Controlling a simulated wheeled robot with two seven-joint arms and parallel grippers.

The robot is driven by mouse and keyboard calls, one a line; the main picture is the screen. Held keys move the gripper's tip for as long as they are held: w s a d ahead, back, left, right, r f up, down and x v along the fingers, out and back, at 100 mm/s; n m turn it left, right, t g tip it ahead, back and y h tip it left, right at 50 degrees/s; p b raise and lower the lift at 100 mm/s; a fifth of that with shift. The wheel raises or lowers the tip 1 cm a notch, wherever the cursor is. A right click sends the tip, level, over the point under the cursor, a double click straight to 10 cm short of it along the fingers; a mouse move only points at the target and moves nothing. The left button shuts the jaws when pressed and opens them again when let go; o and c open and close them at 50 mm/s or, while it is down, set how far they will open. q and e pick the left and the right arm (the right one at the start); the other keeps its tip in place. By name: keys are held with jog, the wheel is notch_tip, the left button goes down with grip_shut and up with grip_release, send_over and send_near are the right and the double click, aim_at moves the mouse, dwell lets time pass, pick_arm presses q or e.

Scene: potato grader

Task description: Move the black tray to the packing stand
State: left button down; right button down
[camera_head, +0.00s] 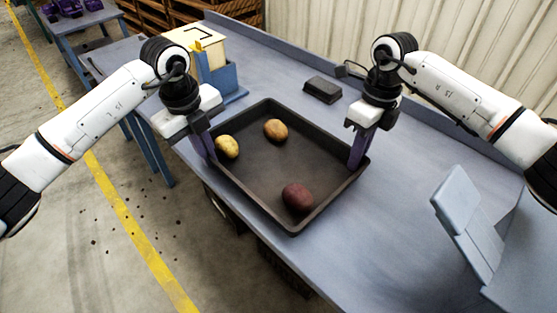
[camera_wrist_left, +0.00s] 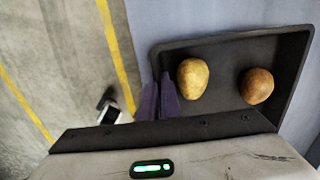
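The black tray (camera_head: 265,189) lies level on the blue-grey table, close to its front edge; I see no clear gap under it. It holds a yellow potato (camera_head: 228,147), a tan potato (camera_head: 276,130) and a dark red potato (camera_head: 297,198). My left gripper (camera_head: 206,146) is at the tray's left wall; in the left wrist view its purple fingers (camera_wrist_left: 159,98) are close together with the wall between them. My right gripper (camera_head: 362,148) is at the right wall, its fingers close together at the rim. I cannot tell which surface is the packing stand.
A small black box (camera_head: 322,89) lies behind the tray. A wooden box in a blue holder (camera_head: 222,78) stands at the back left. A blue angled panel (camera_head: 468,222) stands at right.

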pick_arm(q)
jog(key=shift+r, duration=0.2)
pick_arm(e)
jog(key=shift+r, duration=0.15)
